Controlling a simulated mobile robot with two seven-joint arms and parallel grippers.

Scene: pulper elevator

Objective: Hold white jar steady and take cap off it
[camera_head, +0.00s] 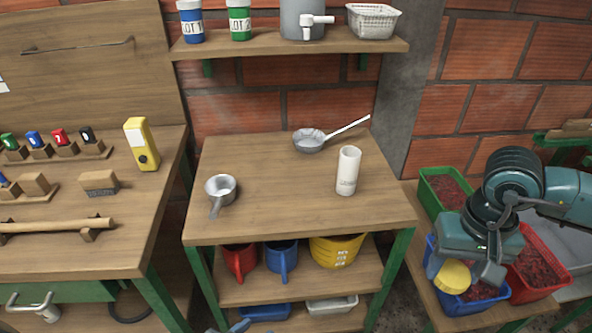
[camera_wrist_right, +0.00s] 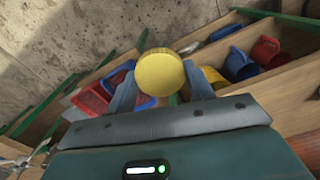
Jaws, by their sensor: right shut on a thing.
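The white jar (camera_head: 348,172) stands upright on the wooden table (camera_head: 280,212), right of its middle. Its top looks open, with no cap on it. My right gripper (camera_head: 462,272) is shut on a round yellow cap (camera_head: 453,275), well to the right of the jar and apart from it. In the right wrist view the yellow cap (camera_wrist_right: 160,72) sits between the two fingers of my right gripper (camera_wrist_right: 160,84). A small grey-blue piece at the bottom edge of the head view may be my left gripper (camera_head: 238,327); its jaws are not clear.
A small pot (camera_head: 220,188) and a ladle (camera_head: 310,140) lie on the table near the jar. Green, blue and red crates (camera_head: 540,288) stand below and around my right gripper. A shelf (camera_head: 290,48) with containers hangs above the table's back. The table's front is clear.

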